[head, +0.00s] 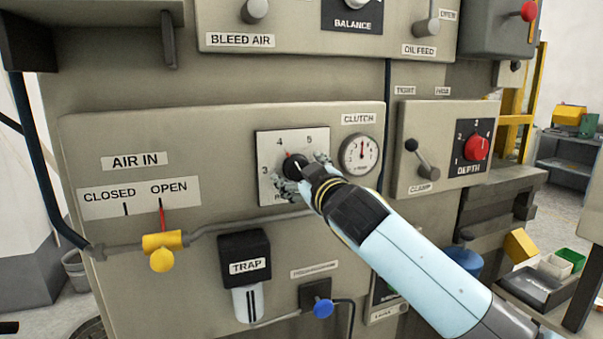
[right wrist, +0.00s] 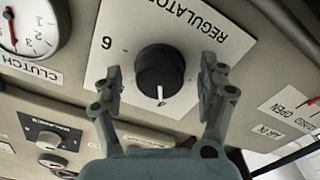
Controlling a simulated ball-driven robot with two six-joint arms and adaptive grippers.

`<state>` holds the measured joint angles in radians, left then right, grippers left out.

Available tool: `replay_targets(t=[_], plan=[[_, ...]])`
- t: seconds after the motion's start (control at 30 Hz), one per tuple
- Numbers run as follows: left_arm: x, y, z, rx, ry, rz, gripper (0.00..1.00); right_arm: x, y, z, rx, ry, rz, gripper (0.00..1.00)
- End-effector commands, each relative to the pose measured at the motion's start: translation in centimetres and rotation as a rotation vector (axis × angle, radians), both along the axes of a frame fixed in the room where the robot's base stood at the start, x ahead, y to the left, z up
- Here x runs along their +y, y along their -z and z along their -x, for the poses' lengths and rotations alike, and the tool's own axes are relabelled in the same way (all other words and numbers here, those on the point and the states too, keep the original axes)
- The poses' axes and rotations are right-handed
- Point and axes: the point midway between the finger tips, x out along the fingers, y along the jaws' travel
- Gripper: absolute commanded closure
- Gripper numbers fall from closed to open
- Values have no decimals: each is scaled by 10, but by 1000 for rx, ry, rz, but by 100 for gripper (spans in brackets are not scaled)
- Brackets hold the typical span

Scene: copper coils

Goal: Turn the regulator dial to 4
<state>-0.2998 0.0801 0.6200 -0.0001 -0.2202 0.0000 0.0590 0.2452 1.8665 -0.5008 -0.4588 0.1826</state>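The regulator dial is a black round knob (head: 294,163) on a white number plate (head: 265,146) left of the clutch gauge. My right gripper (head: 303,172) is open in front of the dial. Its fingers (right wrist: 160,66) stand on either side of the knob, apart from it, and partly hide the plate. My left gripper is out of view.
The clutch gauge (head: 361,155) is close right of the dial. A clamp lever (head: 418,158) and red depth knob (head: 476,147) sit farther right. The yellow air-in valve (head: 162,243), trap (head: 245,257) and a pipe (head: 235,222) are lower left.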

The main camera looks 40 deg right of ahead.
Motion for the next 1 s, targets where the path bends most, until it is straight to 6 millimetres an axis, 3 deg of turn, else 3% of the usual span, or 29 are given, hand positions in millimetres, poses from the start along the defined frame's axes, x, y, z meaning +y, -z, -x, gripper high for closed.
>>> replay_targets(t=[0.2, 0.33, 0.7, 1.0], plan=[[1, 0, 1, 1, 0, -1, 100, 0, 1, 1, 2, 0, -1, 25], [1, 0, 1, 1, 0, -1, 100, 3, 2, 12, 2, 0, -1, 25], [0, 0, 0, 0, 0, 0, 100, 21, 2, 88, 3, 0, -2, 25], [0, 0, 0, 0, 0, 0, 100, 28, 1, 116, 1, 0, -1, 25]])
